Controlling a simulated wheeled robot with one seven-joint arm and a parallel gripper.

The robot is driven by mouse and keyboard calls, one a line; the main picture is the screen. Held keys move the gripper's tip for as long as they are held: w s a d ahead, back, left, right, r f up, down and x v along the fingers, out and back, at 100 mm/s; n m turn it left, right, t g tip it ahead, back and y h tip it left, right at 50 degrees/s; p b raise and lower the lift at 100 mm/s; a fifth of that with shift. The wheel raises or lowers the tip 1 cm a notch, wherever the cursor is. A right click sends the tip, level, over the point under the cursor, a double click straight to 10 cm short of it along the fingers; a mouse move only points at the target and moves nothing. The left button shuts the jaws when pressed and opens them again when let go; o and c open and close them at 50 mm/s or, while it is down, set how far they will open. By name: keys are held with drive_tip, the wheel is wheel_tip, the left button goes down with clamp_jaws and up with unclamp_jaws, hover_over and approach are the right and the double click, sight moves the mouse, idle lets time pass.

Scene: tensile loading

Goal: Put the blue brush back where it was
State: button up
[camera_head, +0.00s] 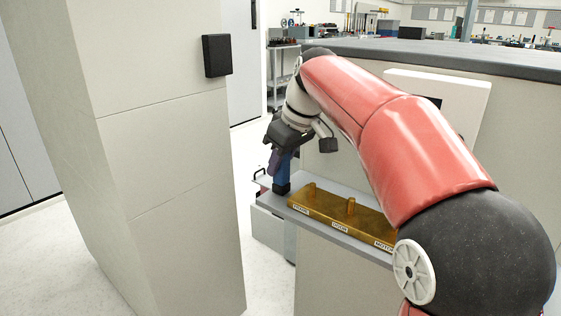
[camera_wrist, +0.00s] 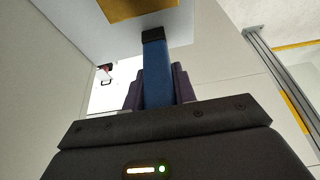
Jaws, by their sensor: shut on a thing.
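The blue brush (camera_head: 282,173) is upright in my gripper (camera_head: 279,158), with its dark end pointing down. It is over or at the left end of a grey shelf (camera_head: 330,231), beside a brass block; I cannot tell whether it touches the shelf. In the wrist view the blue brush (camera_wrist: 156,75) extends from between the purple fingers of my gripper (camera_wrist: 160,85), which is shut on it. Its black tip (camera_wrist: 153,34) overlaps the shelf (camera_wrist: 110,38) in that view.
A tall pale cabinet or wall (camera_head: 150,150) stands close on the left. A counter with a dark top (camera_head: 460,60) lies behind my arm. Open floor shows between cabinet and shelf.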

drive_tip(key=o, duration=1)
drive_tip(key=shift+f, duration=0.1)
drive_tip(key=shift+r, duration=0.25)
drive_tip(key=p+v, duration=0.3)
drive_tip(key=v, duration=0.8)
drive_tip(key=shift+r, duration=0.4)
drive_tip(key=shift+s+d, duration=0.1)
drive_tip(key=shift+s, duration=0.05)
